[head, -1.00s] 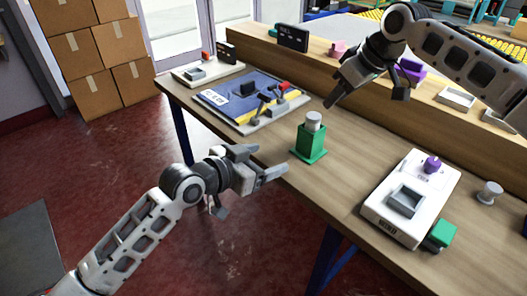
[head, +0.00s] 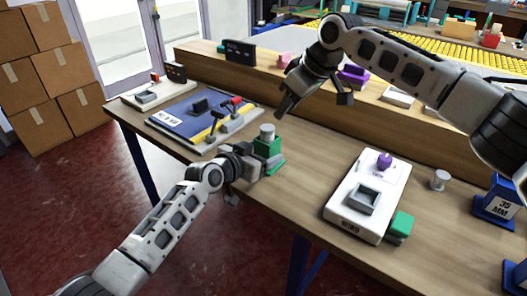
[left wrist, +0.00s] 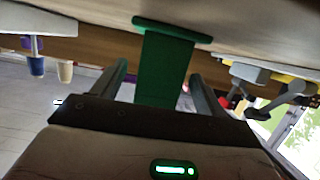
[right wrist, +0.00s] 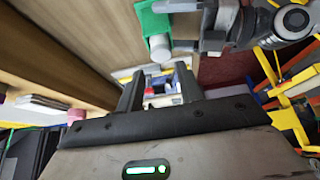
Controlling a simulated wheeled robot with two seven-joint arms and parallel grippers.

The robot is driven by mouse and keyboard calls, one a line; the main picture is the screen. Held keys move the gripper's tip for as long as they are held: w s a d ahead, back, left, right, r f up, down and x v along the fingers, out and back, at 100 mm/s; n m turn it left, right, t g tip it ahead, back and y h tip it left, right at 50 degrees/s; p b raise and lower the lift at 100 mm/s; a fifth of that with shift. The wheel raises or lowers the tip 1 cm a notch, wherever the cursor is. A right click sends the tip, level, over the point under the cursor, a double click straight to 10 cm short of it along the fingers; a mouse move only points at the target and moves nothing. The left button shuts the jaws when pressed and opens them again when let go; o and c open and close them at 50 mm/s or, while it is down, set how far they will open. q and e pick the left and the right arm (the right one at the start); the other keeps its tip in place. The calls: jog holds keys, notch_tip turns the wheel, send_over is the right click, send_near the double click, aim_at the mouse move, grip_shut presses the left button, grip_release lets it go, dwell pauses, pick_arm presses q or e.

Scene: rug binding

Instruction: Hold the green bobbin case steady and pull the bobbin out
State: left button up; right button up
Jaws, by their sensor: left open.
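The green bobbin case (head: 268,147) stands upright near the front edge of the wooden bench. The light grey bobbin (head: 267,131) sticks out of its top; the right wrist view also shows it (right wrist: 160,48). My left gripper (head: 262,163) is open at the case. In the left wrist view, the green case (left wrist: 165,65) stands between the two fingers, with gaps showing beside it. My right gripper (head: 283,108) is above and behind the bobbin, apart from it. In the right wrist view its fingers (right wrist: 158,88) are spread with nothing held between them.
A white winder box (head: 340,212) with a purple knob stands to the right, with a green block (head: 401,226) at its side. Another grey spool (head: 440,180) is beyond it. A blue-and-yellow board (head: 192,128) with levers lies left of the case.

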pick_arm(q)
jog(key=shift+w+d+f, duration=0.2)
jog(key=shift+w+d, duration=0.2)
jog(key=shift+w, duration=0.2)
